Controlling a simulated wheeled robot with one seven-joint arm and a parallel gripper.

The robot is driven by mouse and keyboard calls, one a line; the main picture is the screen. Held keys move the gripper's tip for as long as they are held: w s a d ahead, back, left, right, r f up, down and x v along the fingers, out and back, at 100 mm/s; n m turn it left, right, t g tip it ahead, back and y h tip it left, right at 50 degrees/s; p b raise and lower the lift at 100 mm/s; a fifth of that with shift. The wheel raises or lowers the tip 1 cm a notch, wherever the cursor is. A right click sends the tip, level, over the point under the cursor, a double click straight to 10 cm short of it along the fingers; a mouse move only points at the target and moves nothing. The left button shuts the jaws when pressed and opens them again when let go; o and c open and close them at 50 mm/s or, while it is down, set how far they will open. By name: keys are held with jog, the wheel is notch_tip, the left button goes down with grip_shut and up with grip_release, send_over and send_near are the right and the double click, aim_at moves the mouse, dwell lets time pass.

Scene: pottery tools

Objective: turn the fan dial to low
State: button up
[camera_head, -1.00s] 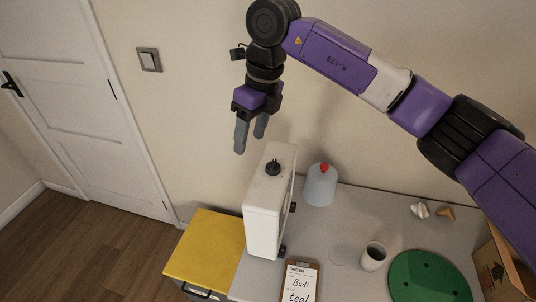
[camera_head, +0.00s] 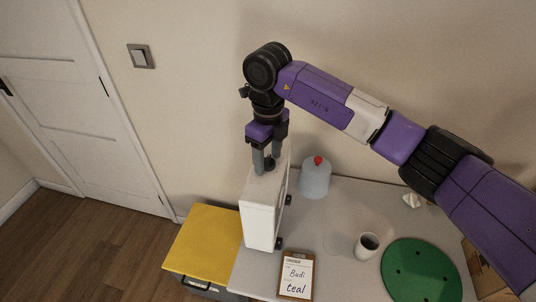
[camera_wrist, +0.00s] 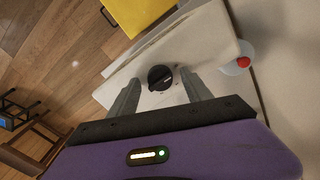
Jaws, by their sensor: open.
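The fan is a white upright box (camera_head: 258,215) standing at the left end of the grey table. Its black dial (camera_wrist: 160,78) sits on the top face, with a light pointer line on it. In the head view the dial is partly hidden by the fingers. My gripper (camera_head: 266,167) points down over the top of the fan with its fingers apart. In the wrist view the dial shows between and just beyond the two fingertips (camera_wrist: 162,92). I cannot tell whether a finger touches it. Setting marks around the dial are too small to read.
A pale blue jar with a red knob (camera_head: 315,178) stands close right of the fan. A yellow-topped box (camera_head: 203,245) stands left of the table.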

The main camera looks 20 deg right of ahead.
grip_shut()
